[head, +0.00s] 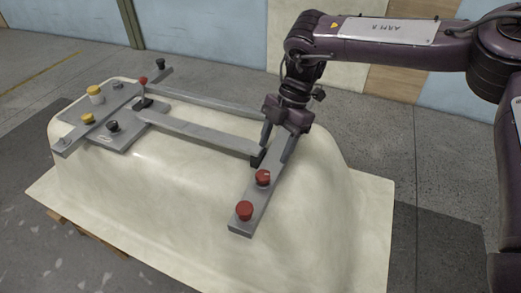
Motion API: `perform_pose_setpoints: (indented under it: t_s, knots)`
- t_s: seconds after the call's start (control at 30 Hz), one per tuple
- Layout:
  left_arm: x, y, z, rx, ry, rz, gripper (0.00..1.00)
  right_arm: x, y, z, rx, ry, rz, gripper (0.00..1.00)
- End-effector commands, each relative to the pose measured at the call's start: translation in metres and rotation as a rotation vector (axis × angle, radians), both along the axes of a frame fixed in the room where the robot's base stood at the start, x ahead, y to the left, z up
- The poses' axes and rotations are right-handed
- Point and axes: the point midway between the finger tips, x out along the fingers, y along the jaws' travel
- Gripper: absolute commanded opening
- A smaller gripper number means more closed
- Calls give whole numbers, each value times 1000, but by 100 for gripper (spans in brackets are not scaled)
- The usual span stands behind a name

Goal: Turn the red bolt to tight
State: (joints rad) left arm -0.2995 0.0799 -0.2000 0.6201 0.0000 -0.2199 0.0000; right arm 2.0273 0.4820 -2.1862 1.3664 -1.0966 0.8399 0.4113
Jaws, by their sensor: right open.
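Two red bolts with round heads stand on the grey bar at the right end of the metal frame. One red bolt (244,211) is near the bar's front end, and the other red bolt (263,177) is a little farther back. A smaller red knob (143,80) shows at the far left part of the frame. My right gripper (276,148) points down over the back part of the grey bar (257,201), behind the two red bolts. Its fingers are apart, with no bolt visible between them. I cannot tell whether they touch the bar. My left gripper is out of view.
The frame lies on an upturned cream bathtub shell (190,195). Yellow knobs (95,94) and black knobs (112,126) sit on its left plates. Two long grey rails (195,133) link both ends. The shell's front right is clear.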

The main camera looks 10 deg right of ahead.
Motion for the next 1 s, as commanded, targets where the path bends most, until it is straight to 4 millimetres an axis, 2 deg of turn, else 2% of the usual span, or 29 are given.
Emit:
perform_pose_setpoints:
  t_s: [0.17, 0.6, 0.97, 1.0]
  knots:
    - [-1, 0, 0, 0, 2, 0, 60, -2, 3, -8, 0, 2, 3, 55]
    - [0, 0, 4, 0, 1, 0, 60, -15, 23, -65, -1, 2, 1, 55]
    - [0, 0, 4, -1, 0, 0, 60, -16, 26, -73, 0, 0, 0, 55]
    - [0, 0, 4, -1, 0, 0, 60, -16, 26, -72, 0, 0, 0, 52]
